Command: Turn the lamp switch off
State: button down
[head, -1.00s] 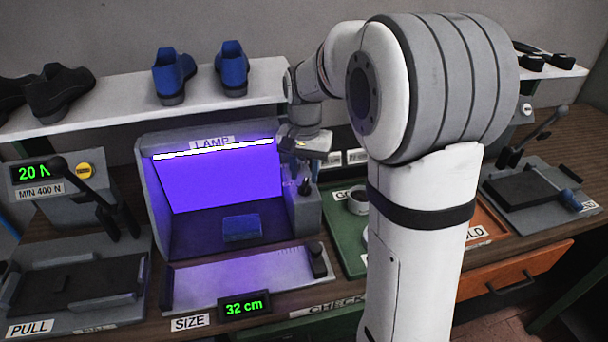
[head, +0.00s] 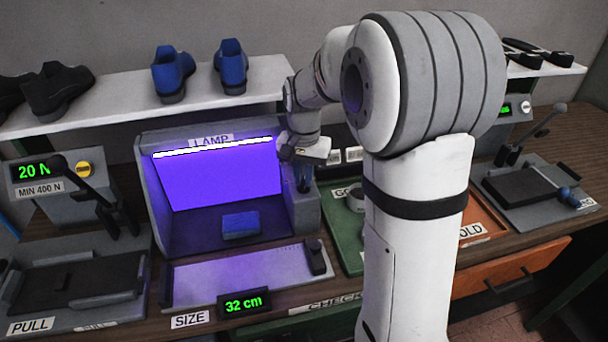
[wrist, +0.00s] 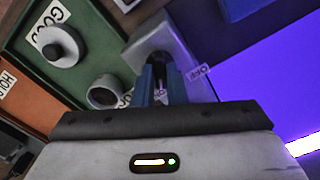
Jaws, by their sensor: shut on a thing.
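The lamp box (head: 152,190) stands at the centre left of the head view, its panel (head: 220,178) glowing violet and its top tube lit. Its switch housing (head: 305,210) is the grey block on the box's right side. My gripper (head: 304,188) points down over this housing. In the wrist view my gripper (wrist: 160,92) is shut on the lamp switch (wrist: 159,94), which is mostly hidden between the blue-grey fingers. A small label reading OFF (wrist: 197,72) is beside the fingers. I cannot tell the switch's exact position.
A blue block (head: 240,226) lies inside the lamp box. The size gauge (head: 235,280) is in front. A green tray (wrist: 85,65) with round grey pieces is beside the switch housing. A shelf with shoes (head: 120,108) runs behind the lamp.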

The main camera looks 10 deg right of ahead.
aim_at(304, 180)
jog(key=shift+n, duration=0.4)
jog(key=n, duration=0.5)
jog(key=shift+n, duration=0.4)
jog(key=n, duration=0.5)
jog(key=shift+b, duration=0.35)
jog(key=shift+n, duration=0.3)
jog(key=c, duration=1.5)
grip_release()
jog(key=shift+o, duration=0.2)
jog(key=shift+r, duration=0.1)
notch_tip(304, 180, up, 8)
jog(key=shift+f, duration=0.15)
